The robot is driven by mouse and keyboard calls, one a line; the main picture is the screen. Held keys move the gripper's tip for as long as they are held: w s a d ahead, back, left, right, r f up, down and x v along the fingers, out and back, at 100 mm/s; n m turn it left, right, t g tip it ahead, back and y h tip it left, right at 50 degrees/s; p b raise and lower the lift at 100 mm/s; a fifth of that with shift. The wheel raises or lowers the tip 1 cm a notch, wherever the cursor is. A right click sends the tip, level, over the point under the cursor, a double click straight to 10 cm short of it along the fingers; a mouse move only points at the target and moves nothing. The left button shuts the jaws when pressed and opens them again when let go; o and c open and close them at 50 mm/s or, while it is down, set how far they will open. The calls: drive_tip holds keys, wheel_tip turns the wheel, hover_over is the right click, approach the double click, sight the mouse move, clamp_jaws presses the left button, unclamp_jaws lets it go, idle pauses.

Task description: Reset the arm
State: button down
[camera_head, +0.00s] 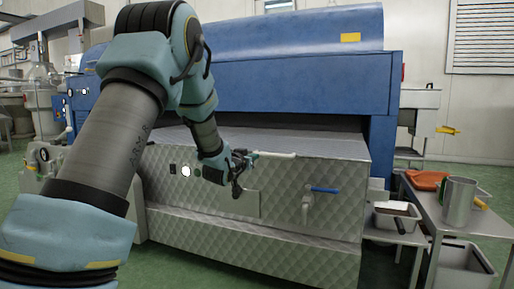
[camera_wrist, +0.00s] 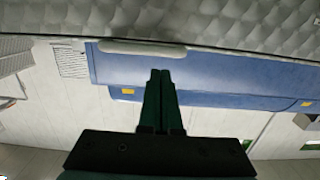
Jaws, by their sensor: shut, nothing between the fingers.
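My arm reaches out in front of the large machine in the head view. My gripper (camera_head: 238,188) hangs at the arm's end, in front of the machine's quilted metal front. In the wrist view my gripper (camera_wrist: 160,75) has its two dark fingers together, with nothing between them. A white bar-like handle (camera_head: 275,155) lies at the top edge of the metal front, just right of my gripper in the head view. The handle also shows just beyond the fingertips in the wrist view (camera_wrist: 140,47). I cannot tell whether the fingers touch it.
The machine has a blue hood (camera_head: 290,70) and a blue-levered tap (camera_head: 308,205) low on its front. At right, a metal table (camera_head: 475,222) bears a metal jug (camera_head: 457,202) and an orange cloth (camera_head: 427,180). A metal tray (camera_head: 397,217) stands beside it. Green floor shows between them.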

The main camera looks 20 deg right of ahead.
drive_tip(key=s+a+f+n+g+y+p, duration=0.1)
drive_tip(key=s+a+n+y+p, duration=0.15)
drive_tip(key=a, duration=0.55)
drive_tip(key=s+a+f+n+g+y+p, duration=0.1)
drive_tip(key=s+a+f+g+y, duration=0.15)
drive_tip(key=a, duration=0.55)
drive_tip(key=s+a+f+n+g+y+p, duration=0.1)
drive_tip(key=s+a+y+p, duration=0.2)
drive_tip(key=a, duration=0.6)
drive_tip(key=s+a+n+g+y+p, duration=0.1)
drive_tip(key=s+a+g+y, duration=0.15)
drive_tip(key=s+a, duration=0.55)
drive_tip(key=s+a+n+g+y+p, duration=0.15)
drive_tip(key=s+a+g, duration=0.25)
drive_tip(key=s, duration=0.9)
wheel_tip(320, 180, up, 37)
drive_tip(key=p, duration=3.8)
drive_tip(key=shift+a, duration=0.2)
